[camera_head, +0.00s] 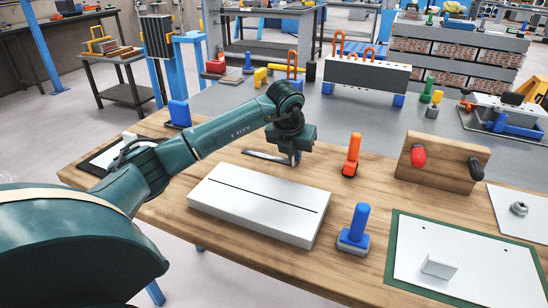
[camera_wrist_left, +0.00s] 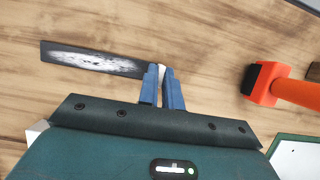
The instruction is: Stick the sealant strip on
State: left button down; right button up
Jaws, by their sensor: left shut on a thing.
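The sealant strip (camera_head: 262,155) is a thin dark strip with a whitish patch. It lies behind the white board and reaches left from my left gripper (camera_head: 292,158). In the left wrist view the strip (camera_wrist_left: 92,59) has its right end between the blue fingers of my left gripper (camera_wrist_left: 160,72), which are shut on it. I cannot tell whether it touches the table. The white board (camera_head: 235,210) is a thick slab with a long dark line (camera_head: 262,189) along its top, lying in front of the gripper. My right gripper is out of view.
An orange-handled tool (camera_head: 351,155) stands right of the gripper and a blue-handled tool (camera_head: 355,230) right of the board. A wooden block with red and black handles (camera_head: 442,163) and a green-edged white sheet (camera_head: 395,240) are farther right. The wooden table (camera_head: 300,270) is bare in front.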

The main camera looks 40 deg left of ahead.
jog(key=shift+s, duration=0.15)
